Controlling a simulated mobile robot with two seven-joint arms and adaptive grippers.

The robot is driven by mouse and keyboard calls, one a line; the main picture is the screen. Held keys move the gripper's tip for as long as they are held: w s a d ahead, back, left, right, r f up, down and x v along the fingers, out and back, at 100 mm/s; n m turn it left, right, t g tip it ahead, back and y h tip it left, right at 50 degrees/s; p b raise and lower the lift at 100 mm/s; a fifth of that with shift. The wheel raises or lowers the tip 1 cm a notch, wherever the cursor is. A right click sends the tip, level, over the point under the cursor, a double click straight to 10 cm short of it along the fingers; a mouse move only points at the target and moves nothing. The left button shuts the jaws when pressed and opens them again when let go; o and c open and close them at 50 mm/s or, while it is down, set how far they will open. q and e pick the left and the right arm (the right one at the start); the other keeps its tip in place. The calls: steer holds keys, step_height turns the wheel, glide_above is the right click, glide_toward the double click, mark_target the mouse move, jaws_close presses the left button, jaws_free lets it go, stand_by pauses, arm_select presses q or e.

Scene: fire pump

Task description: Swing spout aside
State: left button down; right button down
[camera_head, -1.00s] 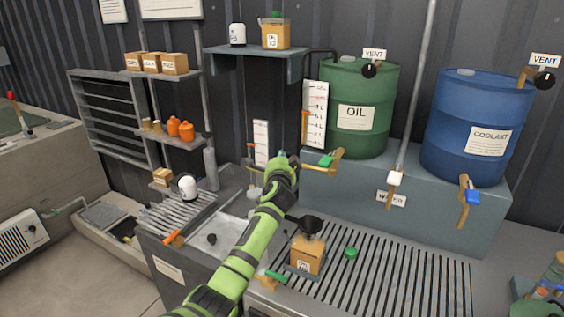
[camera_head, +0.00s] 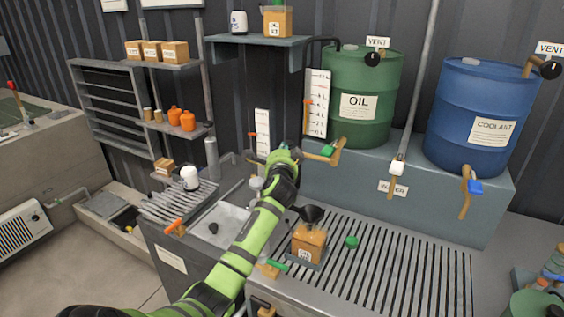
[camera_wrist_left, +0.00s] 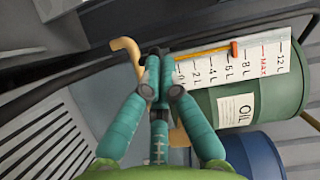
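The oil drum (camera_head: 362,82) stands on a raised blue-grey ledge. Its tap has a green handle (camera_head: 327,151) and a brass spout (camera_head: 336,158) beside my left gripper. In the left wrist view a tan hooked pipe, which looks like the spout (camera_wrist_left: 128,50), curves out to the left of the fingertips and passes behind them. My left gripper (camera_head: 288,154) is at the ledge's left end. Its teal fingers (camera_wrist_left: 154,58) come together at the tips, so it looks shut. Whether they touch or hold the pipe is hidden. My right gripper is not in view.
A level scale (camera_head: 316,103) with an orange pointer stands left of the drum. A blue coolant drum (camera_head: 480,115) with its own tap is to the right.

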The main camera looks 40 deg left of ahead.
arm_select(q)
steer(key=v, duration=0.9)
steer(key=shift+s+d, duration=0.2)
steer(key=shift+s, duration=0.1)
